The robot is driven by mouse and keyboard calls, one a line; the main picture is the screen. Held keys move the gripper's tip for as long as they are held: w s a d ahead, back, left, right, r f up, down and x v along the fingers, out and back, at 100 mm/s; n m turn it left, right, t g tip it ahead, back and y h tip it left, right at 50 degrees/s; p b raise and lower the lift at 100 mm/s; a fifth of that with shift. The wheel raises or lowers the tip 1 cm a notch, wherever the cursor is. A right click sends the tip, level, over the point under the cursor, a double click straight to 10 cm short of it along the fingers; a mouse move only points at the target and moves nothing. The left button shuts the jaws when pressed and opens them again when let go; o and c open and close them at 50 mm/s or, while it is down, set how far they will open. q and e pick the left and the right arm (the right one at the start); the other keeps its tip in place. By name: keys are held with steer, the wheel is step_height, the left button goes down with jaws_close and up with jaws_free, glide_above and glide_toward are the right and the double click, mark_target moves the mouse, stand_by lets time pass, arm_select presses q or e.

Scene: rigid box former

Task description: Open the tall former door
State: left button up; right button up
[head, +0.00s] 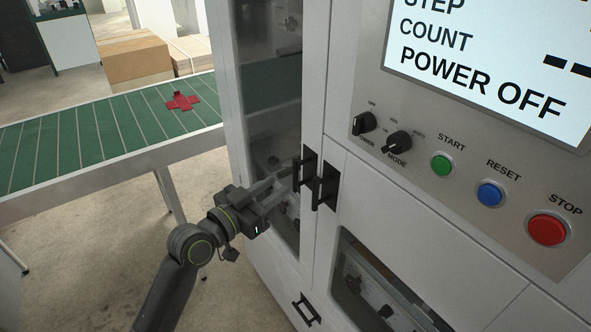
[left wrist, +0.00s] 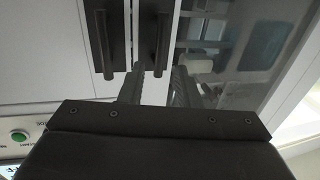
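The tall former door (head: 272,120) is a pale frame around a dark glass pane. It looks shut. Its black bar handle (head: 306,166) is on its right edge and also shows in the left wrist view (left wrist: 161,42). My left gripper (head: 288,178) reaches in from the left at handle height. In the left wrist view its two fingers (left wrist: 157,82) are apart, with the end of the door handle lined up between them. I cannot tell whether they touch it. My right gripper is in neither view.
A second black handle (head: 325,187) sits close to the right of the door handle. The control panel (head: 440,150) has knobs, buttons and a screen. A green conveyor (head: 80,140) carrying a red cross-shaped blank (head: 181,101) lies left. A low handle (head: 306,309) is below.

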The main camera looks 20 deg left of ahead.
mark_target(295, 184)
arm_select(q)
steer(key=p+x, duration=0.1)
steer(key=x, duration=0.6)
steer(key=shift+w+d, duration=0.15)
steer(key=shift+w, duration=0.1)
jaws_close()
